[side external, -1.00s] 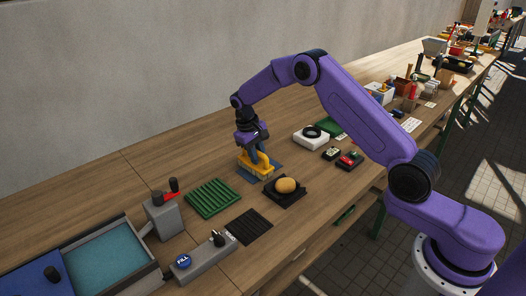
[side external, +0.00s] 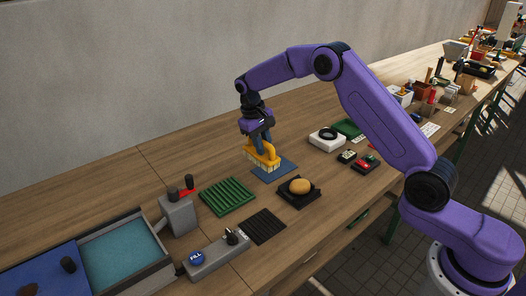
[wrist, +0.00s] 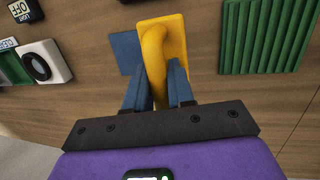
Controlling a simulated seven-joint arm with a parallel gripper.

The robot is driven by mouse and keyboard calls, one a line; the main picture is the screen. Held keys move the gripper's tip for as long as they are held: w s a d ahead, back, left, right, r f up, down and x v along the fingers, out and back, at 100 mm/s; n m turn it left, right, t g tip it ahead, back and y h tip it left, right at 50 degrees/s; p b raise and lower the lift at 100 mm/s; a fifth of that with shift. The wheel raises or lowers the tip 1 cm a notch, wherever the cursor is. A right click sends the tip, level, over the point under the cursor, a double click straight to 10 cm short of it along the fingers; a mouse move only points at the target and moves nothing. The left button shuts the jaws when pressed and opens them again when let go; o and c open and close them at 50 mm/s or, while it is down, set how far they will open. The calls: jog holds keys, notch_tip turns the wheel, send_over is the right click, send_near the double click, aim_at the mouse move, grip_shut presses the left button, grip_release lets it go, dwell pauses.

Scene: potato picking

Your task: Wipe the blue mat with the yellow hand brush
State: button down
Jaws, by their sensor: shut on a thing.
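The yellow hand brush (side external: 262,152) has a looped yellow handle and pale bristles facing down. My gripper (side external: 264,141) is shut on its handle from above. In the wrist view, my gripper's blue fingers (wrist: 159,78) flank the brush handle (wrist: 153,55), and the mat (wrist: 124,52) shows left of the brush, partly hidden.
A green ribbed mat (side external: 228,196) lies left of the brush. A potato (side external: 299,186) sits on a black tray in front of the blue mat. A white device with a black ring (side external: 326,140) is to the right. The wooden table behind is clear.

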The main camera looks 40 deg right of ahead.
jog(key=shift+d+v, duration=0.2)
jog(key=shift+v, duration=0.95)
jog(key=shift+s+r, duration=0.15)
jog(key=shift+s+d, duration=0.1)
